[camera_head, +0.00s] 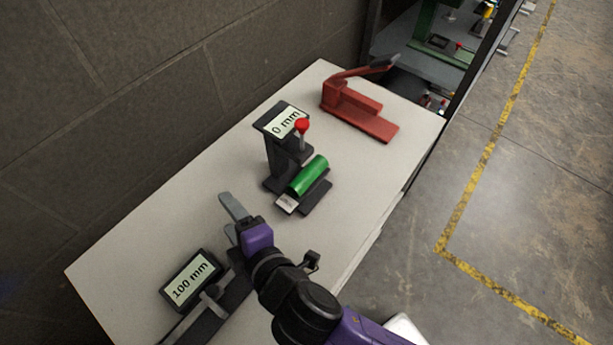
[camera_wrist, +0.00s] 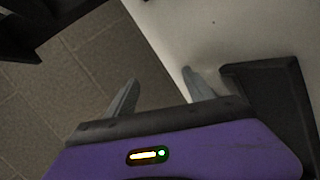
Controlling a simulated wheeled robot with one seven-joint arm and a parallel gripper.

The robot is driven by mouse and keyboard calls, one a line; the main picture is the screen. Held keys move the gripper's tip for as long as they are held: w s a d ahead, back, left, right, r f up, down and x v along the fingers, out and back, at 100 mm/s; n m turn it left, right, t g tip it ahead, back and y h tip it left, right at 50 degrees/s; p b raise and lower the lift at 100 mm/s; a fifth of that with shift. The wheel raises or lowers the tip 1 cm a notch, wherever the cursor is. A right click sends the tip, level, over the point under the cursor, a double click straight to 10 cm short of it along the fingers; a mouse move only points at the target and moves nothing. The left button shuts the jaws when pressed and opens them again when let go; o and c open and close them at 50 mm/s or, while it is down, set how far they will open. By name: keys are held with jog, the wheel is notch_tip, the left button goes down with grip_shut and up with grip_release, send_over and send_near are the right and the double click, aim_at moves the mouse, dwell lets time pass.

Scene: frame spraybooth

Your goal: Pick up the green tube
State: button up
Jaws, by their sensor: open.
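The green tube (camera_head: 309,176) lies on the base of a dark measuring stand in the middle of the white table, in the head view. The stand has a display reading "0 mm" (camera_head: 286,121) and a red knob (camera_head: 302,125) above the tube. My gripper (camera_head: 232,218) is to the left of and nearer than the tube, over the table, open and apart from it. In the wrist view my gripper (camera_wrist: 159,92) shows two spread grey fingers with nothing between them. The tube is not seen in the wrist view.
A second dark device with a "100 mm" display (camera_head: 190,281) stands at the near left of the white table (camera_head: 160,218). A red device (camera_head: 358,108) stands at the far end. A dark block wall runs along the left. Open floor lies to the right.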

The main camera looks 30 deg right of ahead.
aim_at(300, 185)
jog(key=w+n+h, duration=0.1)
jog(key=w+d+n+h, duration=0.1)
jog(key=shift+w+d+g+h, duration=0.15)
jog(key=shift+g+h, duration=0.25)
jog(key=d+h, duration=0.1)
jog(key=d+n+g+h, duration=0.1)
jog(key=h, duration=0.1)
jog(key=shift+w+d+r+n+g+h, duration=0.15)
jog(key=shift+d+r+n+g+h, duration=0.15)
jog(key=shift+d+r, duration=0.1)
jog(key=s+d+g+h, duration=0.1)
jog(key=d, duration=0.1)
jog(key=s+d+n+g+h, duration=0.1)
jog(key=s+d+g+h, duration=0.1)
jog(key=s+d+r+n+g+h, duration=0.1)
jog(key=s+d+h, duration=0.1)
jog(key=shift+s+g, duration=0.25)
jog(key=shift+g, duration=0.05)
jog(key=shift+s+p+x, duration=0.15)
jog(key=shift+p+x, duration=0.15)
jog(key=shift+x, duration=1.6)
jog(key=shift+s+p+x, duration=0.1)
jog(key=shift+p+x, duration=0.15)
jog(key=shift+x, duration=1.65)
jog(key=shift+d, duration=0.2)
grip_shut()
